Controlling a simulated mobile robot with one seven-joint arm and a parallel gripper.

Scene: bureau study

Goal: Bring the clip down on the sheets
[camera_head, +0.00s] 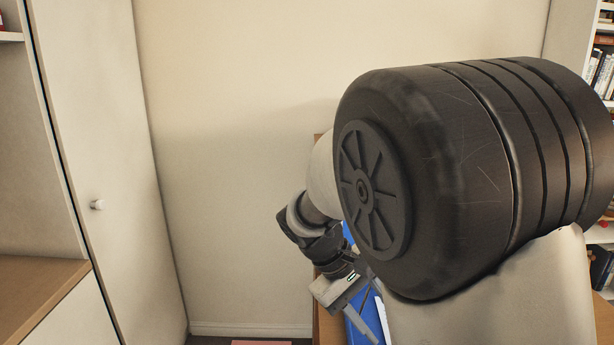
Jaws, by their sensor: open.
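A blue object (361,325), maybe a binder or folder, lies on a wooden desk (326,327) and is mostly hidden behind my arm. A narrow white strip (382,318) on it may be the edge of the sheets. I cannot make out the clip. My gripper (358,315) is over the blue object, with one finger reaching down across its left part. The other finger and the gap between them are largely hidden. I see nothing held. Whether a finger touches the blue object cannot be told.
My large dark arm joint blocks the right half of the view. Bookshelves (604,75) stand at the right. A bare wall (235,190) is behind.

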